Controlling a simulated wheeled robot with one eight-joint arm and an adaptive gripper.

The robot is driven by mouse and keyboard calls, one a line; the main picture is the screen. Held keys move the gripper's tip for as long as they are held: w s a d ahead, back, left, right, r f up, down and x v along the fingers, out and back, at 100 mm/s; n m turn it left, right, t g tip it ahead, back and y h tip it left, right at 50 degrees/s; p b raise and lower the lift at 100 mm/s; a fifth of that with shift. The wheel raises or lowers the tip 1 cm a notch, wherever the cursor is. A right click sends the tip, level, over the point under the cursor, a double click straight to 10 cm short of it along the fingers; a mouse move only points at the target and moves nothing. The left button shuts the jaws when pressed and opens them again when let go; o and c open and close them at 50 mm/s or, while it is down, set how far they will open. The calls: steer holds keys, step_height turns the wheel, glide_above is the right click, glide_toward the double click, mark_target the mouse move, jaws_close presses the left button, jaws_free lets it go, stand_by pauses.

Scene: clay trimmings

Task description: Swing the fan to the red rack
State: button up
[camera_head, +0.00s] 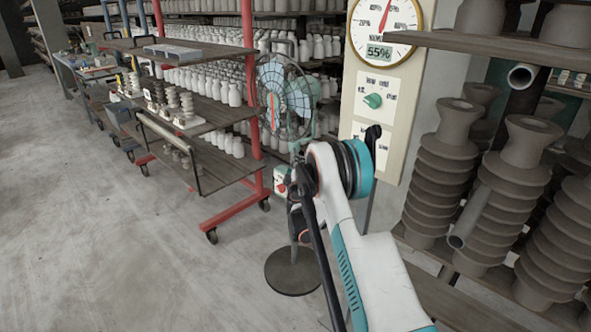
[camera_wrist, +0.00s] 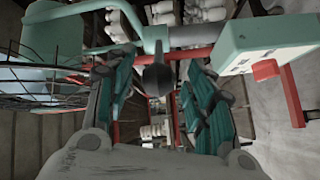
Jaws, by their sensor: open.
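The fan (camera_head: 285,97) has a round wire cage, a pale green motor housing and a stand on a dark round base (camera_head: 293,272). Its face is turned toward the camera, beside the red rack's post (camera_head: 247,85). In the wrist view the fan's cage (camera_wrist: 35,85) is at the left, and its pale box with a red knob (camera_wrist: 265,68) is at the right. My gripper (camera_wrist: 160,65) is open, with a dark knob-like part (camera_wrist: 157,76) of the fan between its fingers. Contact cannot be told. In the head view my arm hides most of the gripper and part of the stand.
The rack's shelves (camera_head: 205,105) hold small grey pieces and stand on casters. A gauge panel (camera_head: 380,90) reading 55% is behind my arm. Stacked grey insulators (camera_head: 440,175) fill the right side. The concrete floor (camera_head: 110,240) at left is clear.

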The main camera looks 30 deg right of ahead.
steer(key=shift+w+d, duration=0.25)
steer(key=shift+w, duration=0.25)
jaws_close()
steer(key=shift+a, duration=0.15)
